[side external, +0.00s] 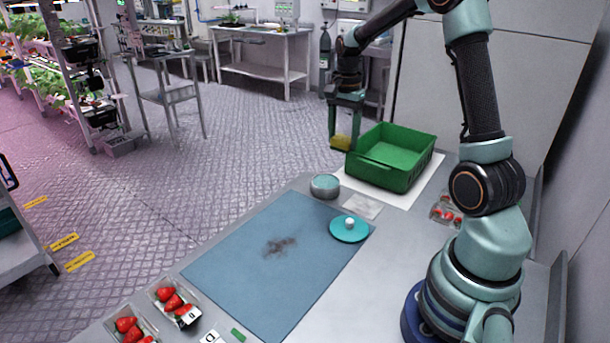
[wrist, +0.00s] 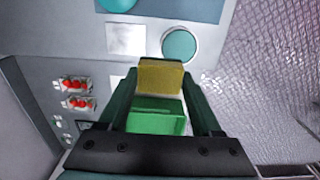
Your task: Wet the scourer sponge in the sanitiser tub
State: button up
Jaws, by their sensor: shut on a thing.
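The scourer sponge (side external: 342,143) is a yellow block. My gripper (side external: 343,136) is shut on it and holds it in the air, beside the left end of the green crate in the side view. The wrist view shows the sponge (wrist: 160,76) between the two dark green fingers. The sanitiser tub (side external: 325,192) is a small round grey tub, open, with a teal surface inside. It stands on the bench, below and slightly left of the sponge in the side view. The wrist view shows the tub (wrist: 179,45) above and right of the sponge, apart from it.
A green crate (side external: 404,176) stands on a white sheet at the back of the bench. A teal lid (side external: 349,232) with a white knob lies on the blue mat (side external: 225,268), which has a dark smudge. A pale square (side external: 362,206) lies near the tub. Strawberry punnets (side external: 175,303) stand in front.

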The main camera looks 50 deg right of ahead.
send_near(326, 181)
jog(key=shift+f, duration=2.5)
jog(key=shift+f, duration=0.65)
dwell(0.5)
jog(key=shift+r, duration=0.1)
notch_tip(326, 181, up, 7)
dwell(0.8)
dwell(0.3)
jog(key=s+a+r+n, duration=0.2)
jog(key=a+n, duration=0.4)
jog(key=a, duration=0.1)
jog(key=s+a+r+n, duration=0.2)
jog(key=s+a+n, duration=0.1)
jog(key=a+n, duration=0.3)
jog(key=s+a+r+n, duration=0.3)
jog(key=a+n, duration=0.3)
jog(key=a, duration=0.3)
jog(key=shift+s+a, duration=0.15)
